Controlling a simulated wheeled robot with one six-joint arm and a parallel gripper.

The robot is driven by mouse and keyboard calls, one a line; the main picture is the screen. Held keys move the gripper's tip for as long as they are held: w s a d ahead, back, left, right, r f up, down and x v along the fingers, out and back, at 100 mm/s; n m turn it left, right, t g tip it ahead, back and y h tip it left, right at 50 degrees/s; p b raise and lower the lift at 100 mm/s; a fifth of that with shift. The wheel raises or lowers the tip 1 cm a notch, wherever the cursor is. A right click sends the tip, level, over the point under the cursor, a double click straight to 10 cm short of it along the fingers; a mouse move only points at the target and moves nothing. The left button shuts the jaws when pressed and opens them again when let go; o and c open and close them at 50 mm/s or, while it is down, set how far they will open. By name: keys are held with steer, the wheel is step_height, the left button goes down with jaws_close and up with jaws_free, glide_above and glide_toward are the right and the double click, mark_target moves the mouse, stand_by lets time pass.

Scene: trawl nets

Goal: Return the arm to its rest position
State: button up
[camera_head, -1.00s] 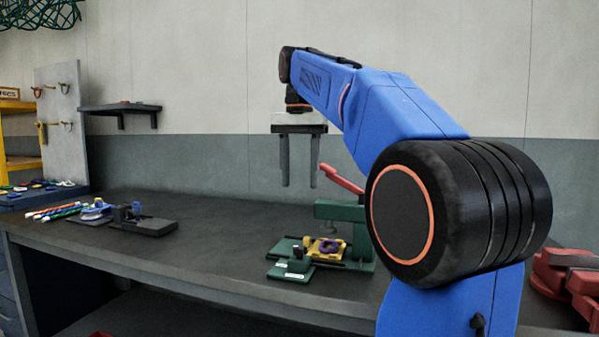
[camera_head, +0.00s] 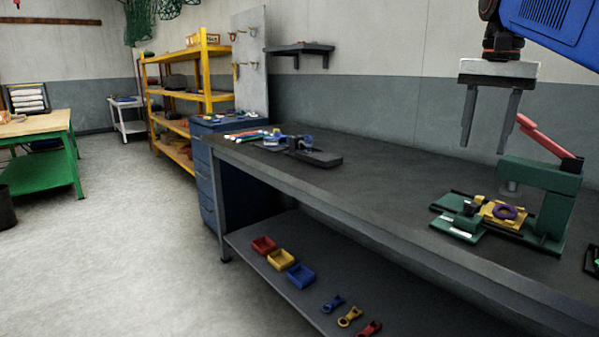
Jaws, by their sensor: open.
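My gripper (camera_head: 490,122) hangs from my blue arm (camera_head: 555,28) at the upper right. Its two grey fingers point down, apart, with nothing between them. It is in the air above the dark workbench (camera_head: 385,190), and in the picture it stands just left of the red lever of the green press (camera_head: 540,190). A yellow piece with a purple ring (camera_head: 506,212) lies on the press's base, clear of my fingers. Most of my arm is out of the frame.
A black fixture (camera_head: 312,157) and coloured pens sit at the bench's far left end. Small bins (camera_head: 281,259) and several coloured clips (camera_head: 350,317) lie on the lower shelf. Yellow shelving (camera_head: 203,95) and a green table (camera_head: 50,165) stand left. The floor (camera_head: 120,250) between is clear.

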steer(key=s+a+f+n+t, duration=0.1)
steer(key=s+a+f+n, duration=0.2)
steer(key=s+f, duration=0.3)
steer(key=s+a+f+n+t, duration=0.1)
steer(key=s+a+f+n, duration=0.2)
steer(key=f, duration=1.4)
steer(key=s+a+f+n+t, duration=0.2)
steer(key=s+a+f+n, duration=0.1)
steer(key=s+f, duration=0.7)
step_height(320, 180, down, 2)
steer(key=shift+a+f, duration=0.1)
steer(key=shift+a, duration=0.7)
